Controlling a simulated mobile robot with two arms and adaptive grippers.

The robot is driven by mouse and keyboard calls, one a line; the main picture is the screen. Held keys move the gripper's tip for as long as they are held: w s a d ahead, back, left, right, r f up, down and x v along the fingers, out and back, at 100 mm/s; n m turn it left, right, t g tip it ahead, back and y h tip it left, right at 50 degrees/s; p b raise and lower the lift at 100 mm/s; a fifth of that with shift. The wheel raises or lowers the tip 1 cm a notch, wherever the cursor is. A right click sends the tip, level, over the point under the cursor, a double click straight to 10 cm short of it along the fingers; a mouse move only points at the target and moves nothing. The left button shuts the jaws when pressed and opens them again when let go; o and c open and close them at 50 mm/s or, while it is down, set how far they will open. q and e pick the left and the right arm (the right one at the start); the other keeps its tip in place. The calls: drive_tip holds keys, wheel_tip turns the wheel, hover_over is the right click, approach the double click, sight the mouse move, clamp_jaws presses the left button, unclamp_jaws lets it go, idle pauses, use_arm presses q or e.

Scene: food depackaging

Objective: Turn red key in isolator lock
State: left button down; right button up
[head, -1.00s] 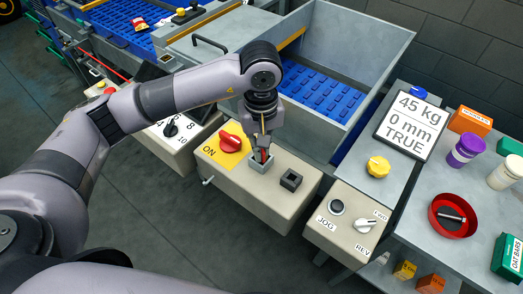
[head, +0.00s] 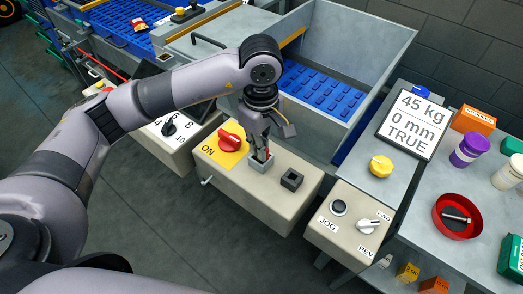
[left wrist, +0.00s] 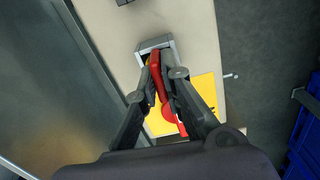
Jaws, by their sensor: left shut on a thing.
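My left gripper (head: 263,155) points down at the grey square lock housing (head: 256,168) on top of the beige isolator box (head: 247,190). It is shut on the red key (head: 267,155), which is mostly hidden by the fingers in the head view. In the left wrist view, the red key (left wrist: 155,66) shows between the two fingers at the grey housing (left wrist: 143,48). The red isolator knob (head: 232,138) sits on the yellow ON plate (head: 212,152), left of the lock. My right gripper is not in view.
A second, dark square socket (head: 291,179) stands on the same box, right of the lock. A JOG/REV control box (head: 345,236) is further right. A grey hopper wall (head: 350,60) rises behind. A side table (head: 428,240) holds a red bowl (head: 441,205) and several containers.

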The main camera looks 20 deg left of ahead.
use_arm(q)
drive_tip(key=shift+n, duration=0.5)
drive_tip(key=shift+f, duration=0.1)
